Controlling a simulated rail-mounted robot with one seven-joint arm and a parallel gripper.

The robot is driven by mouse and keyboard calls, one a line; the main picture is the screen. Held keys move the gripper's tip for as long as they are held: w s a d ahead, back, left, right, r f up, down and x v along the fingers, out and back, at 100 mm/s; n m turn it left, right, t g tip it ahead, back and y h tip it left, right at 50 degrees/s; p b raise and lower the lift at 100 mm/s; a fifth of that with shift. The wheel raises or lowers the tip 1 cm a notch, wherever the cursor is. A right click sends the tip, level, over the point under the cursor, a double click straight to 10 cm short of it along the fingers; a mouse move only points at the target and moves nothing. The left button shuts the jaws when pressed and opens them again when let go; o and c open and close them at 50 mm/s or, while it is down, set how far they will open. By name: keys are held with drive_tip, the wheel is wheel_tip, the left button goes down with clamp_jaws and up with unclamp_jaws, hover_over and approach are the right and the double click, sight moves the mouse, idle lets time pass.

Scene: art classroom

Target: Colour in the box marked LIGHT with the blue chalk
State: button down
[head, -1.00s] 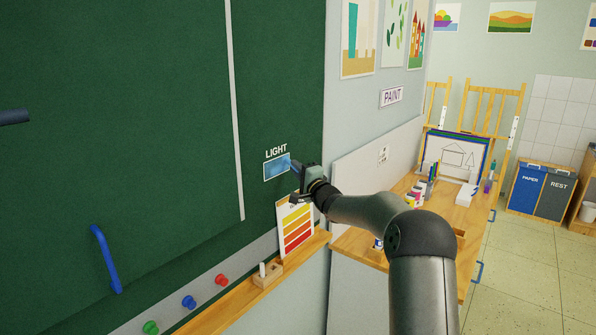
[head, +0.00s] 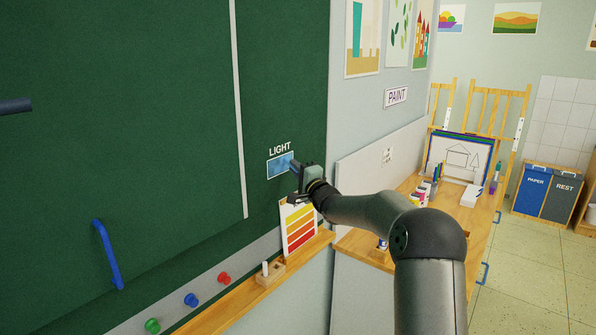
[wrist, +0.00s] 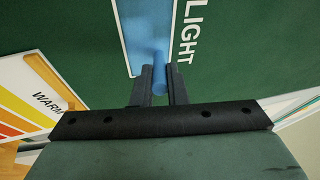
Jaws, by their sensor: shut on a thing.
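The box marked LIGHT (head: 276,169) is on the green chalkboard, outlined in white, with its label (head: 280,149) above it. Much of the box is coloured blue, with patchy tone; its right end is partly hidden by my gripper. My gripper (head: 294,167) is at the right part of the box. In the wrist view my gripper (wrist: 158,88) is shut on the blue chalk (wrist: 160,82), which shows between the fingers, pointing at the blue box (wrist: 140,30). Whether the tip touches the board cannot be told.
A warm-colour chart (head: 300,228) leans below the box on the wooden ledge (head: 225,292). A wooden holder with a white chalk (head: 268,272) stands on the ledge. Coloured knobs (head: 191,300) and a blue handle (head: 107,254) are at left. A desk (head: 465,222) is at right.

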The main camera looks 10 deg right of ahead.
drive_tip(key=shift+s+a, duration=0.45)
drive_tip(key=shift+a, duration=0.2)
drive_tip(key=shift+b, duration=0.35)
drive_tip(key=shift+s+a+b, duration=0.4)
drive_tip(key=shift+s+a, duration=0.15)
drive_tip(key=shift+s+a+b, duration=0.5)
drive_tip(key=shift+s+a+b, duration=0.45)
drive_tip(key=shift+a+b, duration=0.05)
drive_tip(key=shift+a, duration=0.25)
